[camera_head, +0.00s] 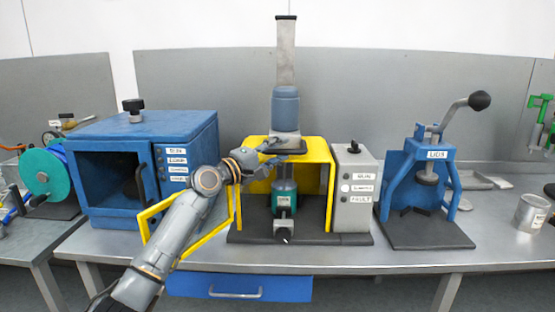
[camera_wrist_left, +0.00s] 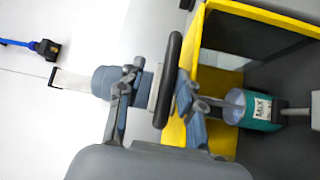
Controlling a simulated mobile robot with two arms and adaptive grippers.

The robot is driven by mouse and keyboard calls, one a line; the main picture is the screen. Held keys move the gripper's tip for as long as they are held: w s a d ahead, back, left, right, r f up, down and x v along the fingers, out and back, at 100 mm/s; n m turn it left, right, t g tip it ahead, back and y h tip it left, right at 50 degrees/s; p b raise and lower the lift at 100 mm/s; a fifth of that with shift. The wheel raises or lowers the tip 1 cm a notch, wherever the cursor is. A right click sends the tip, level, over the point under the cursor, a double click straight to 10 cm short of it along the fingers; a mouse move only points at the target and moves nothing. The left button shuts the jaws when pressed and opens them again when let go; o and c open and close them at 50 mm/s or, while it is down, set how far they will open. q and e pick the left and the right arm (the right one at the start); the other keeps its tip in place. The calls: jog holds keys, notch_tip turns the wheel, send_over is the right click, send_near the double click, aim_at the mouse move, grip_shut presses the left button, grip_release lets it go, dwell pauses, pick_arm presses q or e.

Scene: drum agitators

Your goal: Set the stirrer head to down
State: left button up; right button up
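The stirrer head (camera_head: 285,105) is a blue-grey motor on a tall grey column above the yellow guard. It also shows in the left wrist view (camera_wrist_left: 112,82). A black bar (camera_wrist_left: 169,80) is at its lower end. My left gripper (camera_head: 277,149) reaches this lower end from the left. In the left wrist view, its fingers (camera_wrist_left: 157,88) are apart, one on each side of the bar; I cannot tell whether they touch it. A teal vessel labelled MIX (camera_wrist_left: 262,112) stands below inside the guard and shows in the head view (camera_head: 284,200). My right gripper is not in view.
The yellow guard (camera_head: 318,150) surrounds the vessel; a yellow frame (camera_head: 150,212) stands out to the left. A grey control box (camera_head: 356,190) is at right. A blue oven (camera_head: 140,128) and a blue lever press (camera_head: 437,170) stand on either side.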

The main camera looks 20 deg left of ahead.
pick_arm(q)
notch_tip(320, 180, up, 8)
jog(key=shift+s, duration=0.2)
jog(key=shift+t, duration=0.3)
jog(key=shift+s+a, duration=0.1)
jog(key=b+v, duration=0.3)
jog(key=v, duration=1.2)
jog(key=shift+s+a, duration=0.2)
jog(key=shift+s, duration=0.05)
dwell(0.5)
